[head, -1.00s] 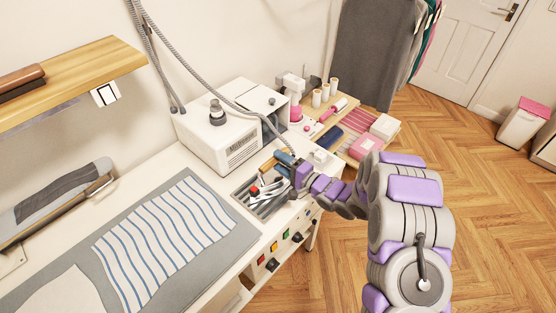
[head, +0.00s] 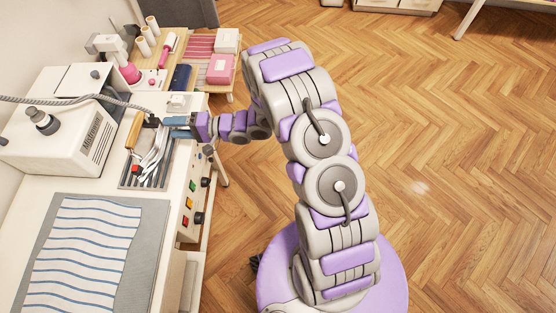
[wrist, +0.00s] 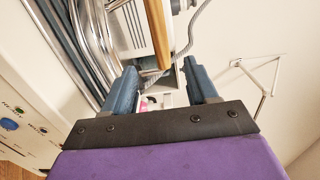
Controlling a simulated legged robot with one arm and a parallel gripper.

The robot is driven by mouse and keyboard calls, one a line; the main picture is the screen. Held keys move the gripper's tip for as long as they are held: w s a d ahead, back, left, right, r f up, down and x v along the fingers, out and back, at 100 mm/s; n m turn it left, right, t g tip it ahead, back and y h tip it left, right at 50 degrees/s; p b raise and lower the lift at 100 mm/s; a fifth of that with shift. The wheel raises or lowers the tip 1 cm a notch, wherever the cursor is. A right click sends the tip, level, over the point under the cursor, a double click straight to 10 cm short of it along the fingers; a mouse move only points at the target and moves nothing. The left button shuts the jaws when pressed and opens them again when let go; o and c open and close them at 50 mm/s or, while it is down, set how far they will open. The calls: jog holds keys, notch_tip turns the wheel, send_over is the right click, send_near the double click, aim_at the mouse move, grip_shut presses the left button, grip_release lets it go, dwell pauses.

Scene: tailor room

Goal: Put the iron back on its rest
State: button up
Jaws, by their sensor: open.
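The iron (head: 150,158) has a shiny metal body, a wooden handle (head: 134,130) and a red part at its near end. It lies over the dark slatted rest (head: 128,181) set in the worktop. Whether it sits fully on the rest is hard to tell. My gripper (head: 163,122) is at the far end of the iron, coming from the right. In the wrist view, my gripper (wrist: 160,78) is open. The wooden handle (wrist: 158,35) shows beyond the gap between its fingers; contact is not visible. The chrome metal (wrist: 95,30) is at upper left.
A white steam unit (head: 70,125) stands left of the iron, with a grey hose (head: 60,99) running across it. A striped cloth (head: 85,250) on a grey pad lies nearer. Buttons and knobs (head: 197,218) line the table's front. Floor at right is clear.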

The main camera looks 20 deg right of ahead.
jog(key=w+d+r+n+t+h, duration=0.1)
jog(key=w+d+r+t+h, duration=0.1)
jog(key=w+d+h, duration=0.3)
jog(key=w+d+r+n+t+h, duration=0.1)
jog(key=w+d+r+h, duration=0.2)
jog(key=d, duration=0.4)
jog(key=s+d+r+g+h, duration=0.1)
jog(key=s+d+r+h, duration=0.25)
jog(key=d, duration=0.35)
jog(key=s+d+r+h, duration=0.3)
jog(key=s+d+h, duration=0.15)
jog(key=d, duration=0.25)
jog(key=s+d+r+g+h, duration=0.1)
jog(key=s+r+g, duration=0.1)
jog(key=s, duration=0.6)
jog(key=s+d+r+g+h, duration=0.1)
jog(key=s+r+g, duration=0.15)
jog(key=s, duration=0.55)
jog(key=s+d+r+g, duration=0.1)
jog(key=s+d+g, duration=0.1)
jog(key=s, duration=0.6)
jog(key=s+a+n+g, duration=0.1)
jog(key=s+a+g, duration=0.1)
jog(key=s, duration=0.5)
jog(key=s+a+r+n+g+y, duration=0.1)
jog(key=s+a, duration=0.2)
jog(key=s, duration=0.4)
jog(key=shift+r+g, duration=0.25)
jog(key=shift+g, duration=0.1)
